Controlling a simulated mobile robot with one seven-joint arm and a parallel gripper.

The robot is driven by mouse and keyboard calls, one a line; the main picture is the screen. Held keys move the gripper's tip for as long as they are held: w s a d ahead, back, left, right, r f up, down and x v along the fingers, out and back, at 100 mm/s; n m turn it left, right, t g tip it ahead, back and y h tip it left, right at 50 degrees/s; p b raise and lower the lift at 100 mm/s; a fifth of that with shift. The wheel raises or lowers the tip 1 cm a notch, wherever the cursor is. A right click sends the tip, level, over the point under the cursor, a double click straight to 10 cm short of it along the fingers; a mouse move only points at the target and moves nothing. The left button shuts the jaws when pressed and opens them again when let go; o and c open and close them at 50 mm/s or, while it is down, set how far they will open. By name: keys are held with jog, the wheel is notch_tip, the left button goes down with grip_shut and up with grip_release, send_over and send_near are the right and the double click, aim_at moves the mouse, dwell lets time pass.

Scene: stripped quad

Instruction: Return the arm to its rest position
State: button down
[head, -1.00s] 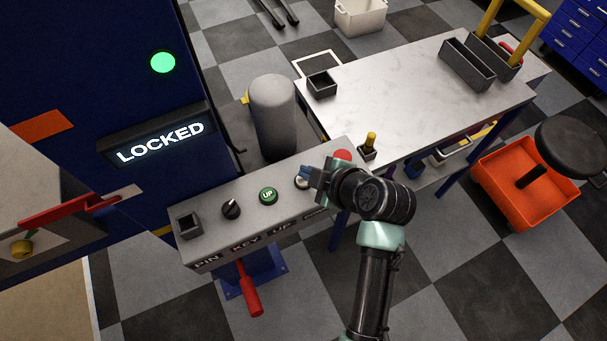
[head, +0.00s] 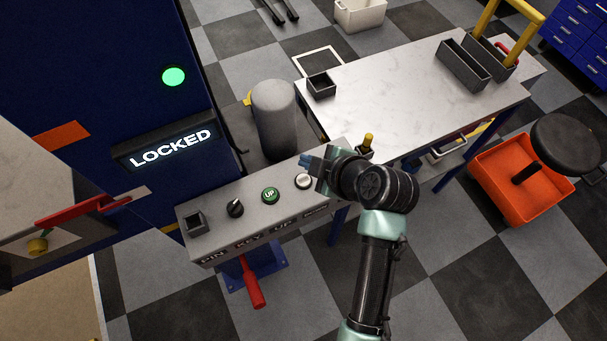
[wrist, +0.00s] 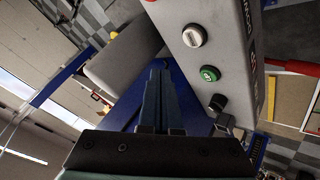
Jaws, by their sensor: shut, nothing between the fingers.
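My gripper (head: 314,162) is over the right part of the grey control panel (head: 225,216) in the head view, close to the white button (head: 303,181). In the wrist view its two fingers (wrist: 154,95) are together and empty, pointing past the panel's edge. The white button (wrist: 194,36) and green UP button (wrist: 209,73) show to the right of the fingers. My arm reaches up from the bottom of the head view, bent at the wrist. The red button seen earlier on the panel is hidden behind my wrist.
A blue cabinet with a lit LOCKED sign (head: 171,149) and green lamp stands at left. A grey cylinder (head: 274,118) stands behind the panel. A pale workbench (head: 400,90) is at right, with an orange bin (head: 510,180) and black stool (head: 566,145) beyond.

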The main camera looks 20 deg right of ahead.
dwell(0.7)
jog(key=w+a+r+m+t+h+b, duration=0.1)
jog(key=w+a+r+m+t, duration=0.15)
jog(key=r, duration=0.85)
jog(key=w+a+r+m+t+h+b, duration=0.15)
jog(key=w+r+t, duration=0.25)
jog(key=r, duration=0.6)
jog(key=w+a+r+m+t+h, duration=0.1)
jog(key=w+a+r+m+t, duration=0.15)
jog(key=r, duration=0.85)
jog(key=s+a+r+m+t, duration=0.1)
jog(key=s+a+r+t, duration=0.1)
jog(key=r, duration=0.5)
jog(key=s+a+r+m+t+y+b, duration=0.1)
jog(key=s+a+r+m+t, duration=0.1)
jog(key=s+r, duration=0.4)
jog(key=s+a+r+m+t+b, duration=0.1)
jog(key=s+a+r+t, duration=0.3)
jog(key=r, duration=0.5)
jog(key=shift+s+r+m+t, duration=0.35)
jog(key=shift+s+m+t, duration=0.25)
jog(key=shift+m+t, duration=0.1)
jog(key=shift+a+f, duration=0.1)
